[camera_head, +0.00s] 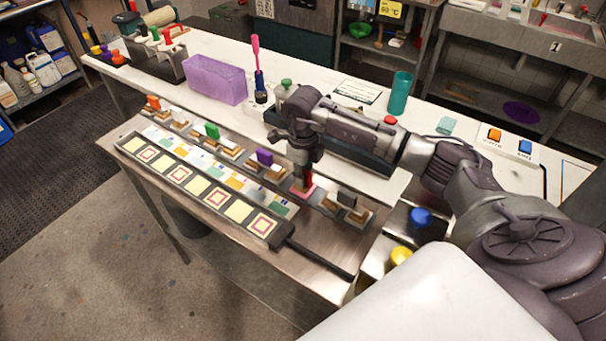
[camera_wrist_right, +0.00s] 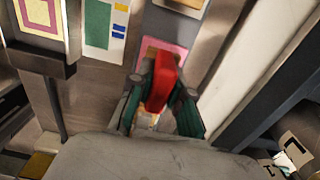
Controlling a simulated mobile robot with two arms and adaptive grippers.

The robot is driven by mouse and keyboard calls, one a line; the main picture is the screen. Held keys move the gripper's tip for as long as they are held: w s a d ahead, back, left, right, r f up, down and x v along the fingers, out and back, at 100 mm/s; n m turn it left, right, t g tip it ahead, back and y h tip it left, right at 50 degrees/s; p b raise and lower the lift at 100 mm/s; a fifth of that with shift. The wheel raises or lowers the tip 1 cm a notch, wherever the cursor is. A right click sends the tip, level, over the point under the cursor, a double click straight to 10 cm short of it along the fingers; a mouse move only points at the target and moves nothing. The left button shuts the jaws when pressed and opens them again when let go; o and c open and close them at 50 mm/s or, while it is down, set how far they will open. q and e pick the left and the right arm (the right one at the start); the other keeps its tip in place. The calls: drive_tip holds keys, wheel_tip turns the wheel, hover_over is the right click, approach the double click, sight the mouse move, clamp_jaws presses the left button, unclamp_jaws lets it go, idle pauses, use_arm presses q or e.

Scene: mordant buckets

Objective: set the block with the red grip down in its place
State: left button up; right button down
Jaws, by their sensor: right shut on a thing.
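My right gripper (camera_head: 304,177) points down at the near right part of the steel bench and is shut on the red grip (camera_wrist_right: 164,82) of a block. In the right wrist view, the dark fingers of the right gripper (camera_wrist_right: 163,90) stand on both sides of the grip. A pink patch (camera_head: 299,192) shows under the gripper, and pink also shows in front of the grip in the wrist view (camera_wrist_right: 175,52). The block's underside is hidden, so I cannot tell whether it touches anything. My left gripper is not in view.
Blocks with orange (camera_head: 153,102), white (camera_head: 177,113), green (camera_head: 212,130), purple (camera_head: 264,156) and black (camera_head: 347,198) grips stand in the same row. A long tray of printed squares (camera_head: 278,238) lies in front. A lilac basket (camera_head: 215,80) stands behind.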

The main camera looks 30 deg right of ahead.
idle(0.3)
drive_tip(key=c, duration=1)
unclamp_jaws()
